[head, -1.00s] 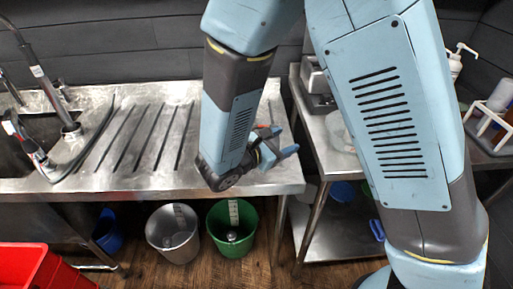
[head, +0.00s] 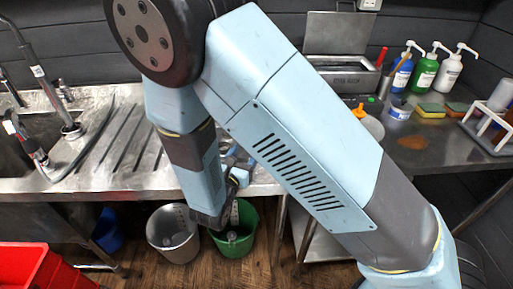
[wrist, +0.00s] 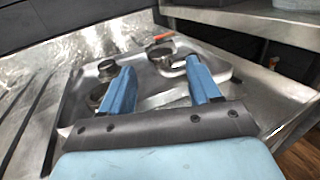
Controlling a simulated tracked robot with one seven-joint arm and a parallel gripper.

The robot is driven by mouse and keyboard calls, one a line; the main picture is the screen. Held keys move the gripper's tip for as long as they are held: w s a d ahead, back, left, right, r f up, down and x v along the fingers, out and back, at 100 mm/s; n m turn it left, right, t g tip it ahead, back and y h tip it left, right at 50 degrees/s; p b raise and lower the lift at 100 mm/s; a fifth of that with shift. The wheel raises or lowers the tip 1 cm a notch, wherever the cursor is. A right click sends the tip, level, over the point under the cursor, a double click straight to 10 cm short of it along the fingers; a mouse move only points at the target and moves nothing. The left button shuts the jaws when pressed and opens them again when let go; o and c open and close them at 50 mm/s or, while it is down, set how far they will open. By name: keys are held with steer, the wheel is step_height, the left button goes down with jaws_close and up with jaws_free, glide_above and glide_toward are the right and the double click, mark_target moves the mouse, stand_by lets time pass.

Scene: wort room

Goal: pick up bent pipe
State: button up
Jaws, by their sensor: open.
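My gripper (wrist: 159,64) is open, with its two blue fingers pointing away over a metal tray (wrist: 75,105) on the steel worktop. Several metal fittings lie in the tray. A pale, shiny curved piece (wrist: 222,70), which may be the bent pipe, shows around and behind the right finger. A dark round-ended fitting (wrist: 160,55) lies just beyond the fingertips, and another (wrist: 107,69) lies by the left finger. Nothing is visibly held. In the head view my gripper (head: 240,163) is partly hidden by my arm, above the front right of the drainboard, and the pipe cannot be seen.
The ribbed drainboard (head: 118,148) and sink tap (head: 45,85) are to the left. A grey bucket (head: 172,235) and a green bucket (head: 238,240) stand below. A second table with pump bottles (head: 425,70) is to the right. A red-orange item (wrist: 164,37) lies beyond the tray.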

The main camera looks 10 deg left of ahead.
steer(key=shift+w+d, duration=0.2)
steer(key=shift+w, duration=0.95)
steer(key=shift+w+d, duration=0.25)
steer(key=shift+w, duration=0.95)
steer(key=shift+w+d, duration=0.2)
steer(key=shift+w, duration=0.95)
steer(key=shift+c, duration=0.3)
steer(key=c, duration=1)
